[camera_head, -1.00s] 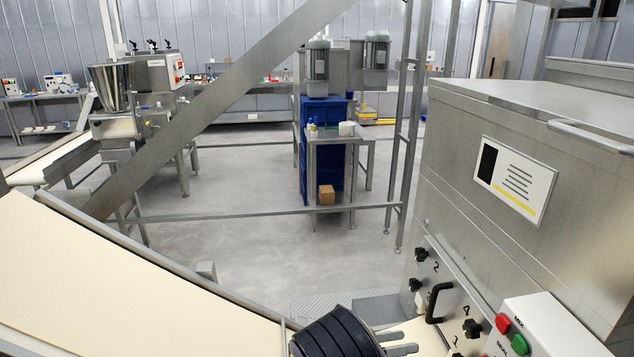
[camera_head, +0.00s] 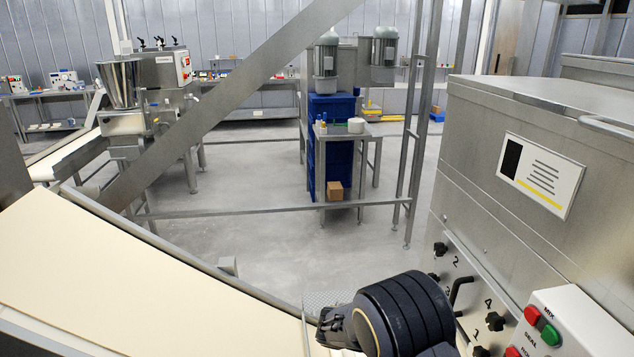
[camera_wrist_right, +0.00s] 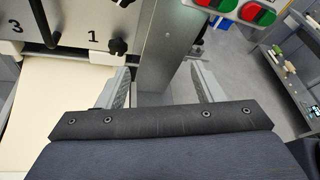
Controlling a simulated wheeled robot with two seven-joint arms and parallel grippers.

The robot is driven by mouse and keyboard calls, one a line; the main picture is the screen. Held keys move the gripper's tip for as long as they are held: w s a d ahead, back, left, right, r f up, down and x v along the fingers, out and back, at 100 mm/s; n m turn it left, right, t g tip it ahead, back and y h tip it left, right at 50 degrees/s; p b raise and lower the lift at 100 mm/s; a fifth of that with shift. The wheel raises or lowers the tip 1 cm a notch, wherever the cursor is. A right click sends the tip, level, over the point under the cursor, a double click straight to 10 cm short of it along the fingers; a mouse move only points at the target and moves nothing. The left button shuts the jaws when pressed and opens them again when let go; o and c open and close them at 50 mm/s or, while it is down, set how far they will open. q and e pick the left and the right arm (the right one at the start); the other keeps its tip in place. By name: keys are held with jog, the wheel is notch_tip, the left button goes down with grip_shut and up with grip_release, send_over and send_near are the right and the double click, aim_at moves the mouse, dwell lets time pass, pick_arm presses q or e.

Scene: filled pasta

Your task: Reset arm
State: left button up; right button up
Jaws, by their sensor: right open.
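My right arm, dark and ribbed, comes up at the bottom of the head view, right of centre, in front of the machine panel. In the right wrist view, my right gripper (camera_wrist_right: 160,88) is open, its two grey fingers wide apart with nothing held between them. Beyond the fingers stand a grey metal post and the panel with black knobs (camera_wrist_right: 118,46). My left gripper is not in view.
A steel machine (camera_head: 530,150) with knobs and a red-and-green button box (camera_head: 575,320) stands close at the right. A cream conveyor belt (camera_head: 110,285) runs along the lower left. A diagonal steel beam (camera_head: 230,90) crosses in front. The grey floor (camera_head: 250,180) beyond is open.

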jog(key=s+d+r+m+g+y, duration=0.1)
jog(key=s+d+r+m+y, duration=0.1)
jog(key=s+m+y, duration=0.35)
jog(key=s+d+r+m+g+y, duration=0.1)
jog(key=s+d+r+m+y, duration=0.1)
jog(key=s+m+y, duration=0.4)
jog(key=s+a+r+m+t+y, duration=0.3)
jog(key=s+m+t, duration=0.1)
jog(key=s+m, duration=0.2)
jog(key=s+a+r+m+t+y, duration=0.3)
jog(key=s+m+t, duration=0.1)
jog(key=s+m, duration=0.2)
jog(key=shift+s+r+t+y, duration=0.15)
jog(key=shift+s+t+y, duration=0.1)
jog(key=shift+t+y, duration=0.1)
jog(key=shift+a, duration=0.1)
jog(key=shift+c, duration=0.4)
